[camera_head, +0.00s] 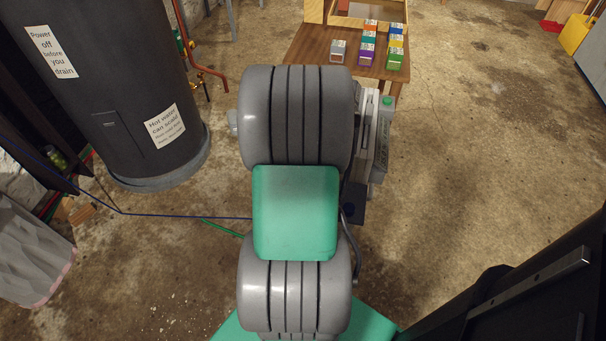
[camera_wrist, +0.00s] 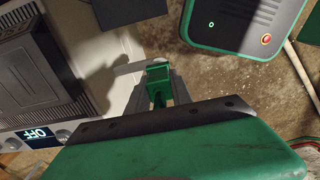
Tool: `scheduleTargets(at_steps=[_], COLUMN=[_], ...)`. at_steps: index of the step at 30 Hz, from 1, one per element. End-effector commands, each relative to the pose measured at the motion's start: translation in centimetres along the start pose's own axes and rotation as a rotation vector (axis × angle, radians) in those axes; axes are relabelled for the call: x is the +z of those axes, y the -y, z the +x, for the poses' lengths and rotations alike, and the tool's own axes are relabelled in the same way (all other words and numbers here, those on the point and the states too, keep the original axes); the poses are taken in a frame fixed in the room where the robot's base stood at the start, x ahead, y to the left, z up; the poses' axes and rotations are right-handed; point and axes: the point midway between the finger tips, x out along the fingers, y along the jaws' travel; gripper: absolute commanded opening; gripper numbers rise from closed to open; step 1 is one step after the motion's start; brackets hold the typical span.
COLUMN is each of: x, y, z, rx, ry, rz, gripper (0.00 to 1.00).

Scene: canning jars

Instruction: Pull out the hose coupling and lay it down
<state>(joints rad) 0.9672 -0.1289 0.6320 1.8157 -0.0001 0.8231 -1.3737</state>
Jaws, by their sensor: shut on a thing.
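In the wrist view my gripper (camera_wrist: 160,80) has its two grey fingers shut on a small green piece, which looks like the hose coupling (camera_wrist: 158,72). The piece sits between the fingertips, and its lower part is partly hidden by the fingers and my green wrist housing. A pale strip lies just left of the fingertips; I cannot tell whether it touches the piece. In the head view my arm hides the gripper and the coupling. A short length of green hose (camera_head: 222,228) shows on the floor left of my arm.
A dark tank (camera_head: 115,75) with warning labels stands at the left in the head view. A wooden table (camera_head: 310,55) with several coloured boxes (camera_head: 368,45) is at the back.

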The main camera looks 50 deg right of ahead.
Motion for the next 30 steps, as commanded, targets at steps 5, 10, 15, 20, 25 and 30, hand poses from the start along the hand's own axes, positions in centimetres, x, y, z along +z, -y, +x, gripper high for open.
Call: scheduleTargets(at_steps=[5, 10, 15, 20, 25, 30], x=[0.0, 0.0, 0.0, -0.7, -6.0, -14.6], y=[0.0, 0.0, 0.0, -0.1, 0.4, 3.4], z=[-1.4, -2.0, -1.9, -2.3, -5.3, -10.7], rx=[0.000, 0.000, 0.000, 0.002, 0.007, 0.007], ry=[0.000, 0.000, 0.000, -0.001, -0.003, -0.005], rz=[0.000, 0.000, 0.000, 0.003, 0.045, 0.132], gripper=[0.00, 0.00, 0.00, 0.00, 0.00, 0.00])
